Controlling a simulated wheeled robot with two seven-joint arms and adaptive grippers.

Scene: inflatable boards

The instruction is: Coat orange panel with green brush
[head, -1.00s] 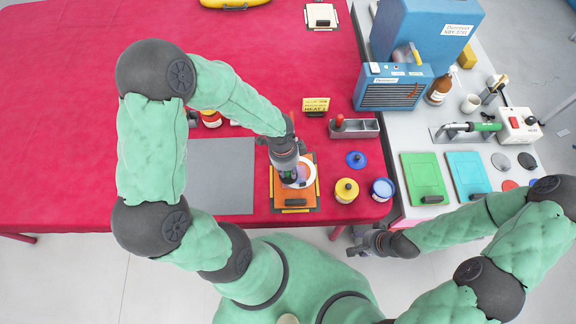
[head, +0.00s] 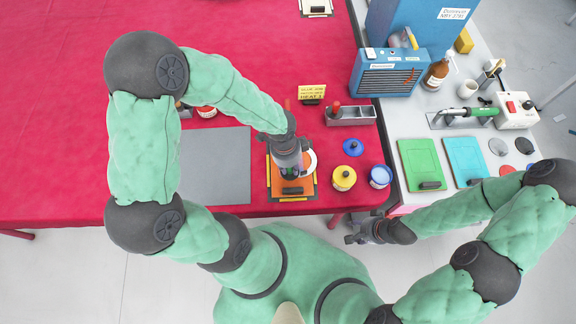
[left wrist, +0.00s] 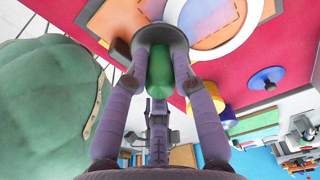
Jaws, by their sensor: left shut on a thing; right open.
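The orange panel (head: 306,186) lies flat near the table's front edge in the head view, with a dark handle-like block at its near end. Part of it shows at the top of the left wrist view (left wrist: 228,12). My left gripper (head: 291,166) is over the panel, pointing down. It is shut on the green brush, whose green handle (left wrist: 160,72) stands between the fingers in the left wrist view. The bristles are hidden, so contact with the panel cannot be told. My right gripper (head: 362,232) is open and empty in front of the table.
A yellow tin (head: 343,178), a blue tin (head: 380,176) and a blue lid (head: 352,147) stand right of the panel. A grey mat (head: 215,170) lies left. A metal tray (head: 350,115) is behind. Green (head: 421,160) and cyan (head: 466,158) panels lie on the side bench.

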